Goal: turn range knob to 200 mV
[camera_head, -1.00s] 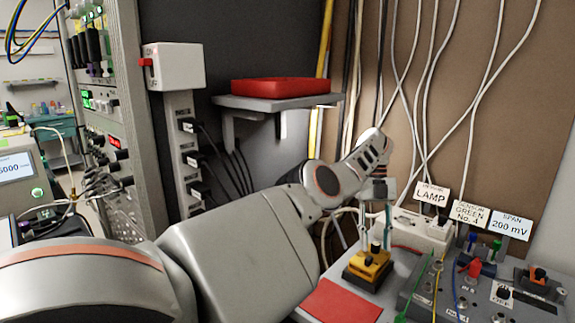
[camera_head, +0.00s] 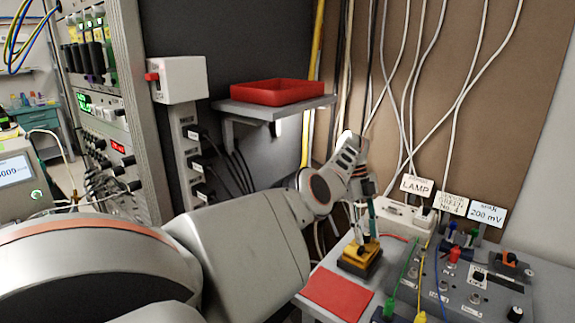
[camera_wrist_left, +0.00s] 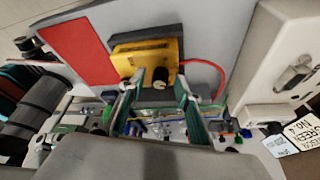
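The yellow block with a black knob (camera_head: 360,252) stands on a black base at the bench's left part. It also shows in the wrist view (camera_wrist_left: 150,55). My left gripper (camera_head: 371,232) points down just above it. In the wrist view the two dark green fingers (camera_wrist_left: 160,88) are apart, with the black knob in line with the gap; I cannot tell whether they touch it. The grey panel (camera_head: 440,290) carries several jacks, a small black knob (camera_head: 478,277) and another black knob (camera_head: 515,313). The "SPAN 200 mV" card (camera_head: 487,214) stands behind it. Which knob sets the range is not readable.
A red mat (camera_head: 337,293) lies in front of the yellow block. A white box (camera_head: 400,217) and a "LAMP" card (camera_head: 416,186) stand behind. Colored leads cross the panel. A red tray (camera_head: 277,92) sits on a wall shelf; white cables hang on the brown board.

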